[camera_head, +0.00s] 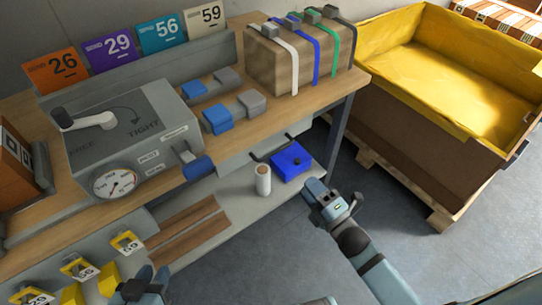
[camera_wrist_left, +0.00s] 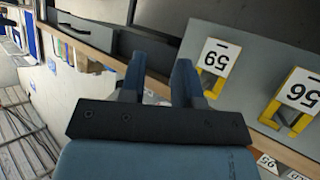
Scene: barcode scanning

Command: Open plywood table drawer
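The plywood table (camera_head: 215,108) has a wooden top and a grey panel (camera_head: 236,158) below its front edge. A dark bar (camera_head: 256,157), which looks like a handle, shows near the blue box; I cannot tell whether the drawer is shut. My left gripper (camera_head: 148,278) is low at the bottom of the head view, in front of the lower shelf. In the left wrist view its two fingers (camera_wrist_left: 158,75) are apart with nothing between them. My right gripper (camera_head: 330,198) is in front of the blue box, apart from the table; its finger opening is unclear.
A blue box (camera_head: 291,161) and a white roll (camera_head: 262,180) sit on the lower shelf (camera_head: 228,205). Yellow numbered tags (camera_head: 127,243) hang at lower left. A large carton with yellow lining (camera_head: 425,122) stands on a pallet at right. Grey floor is clear between.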

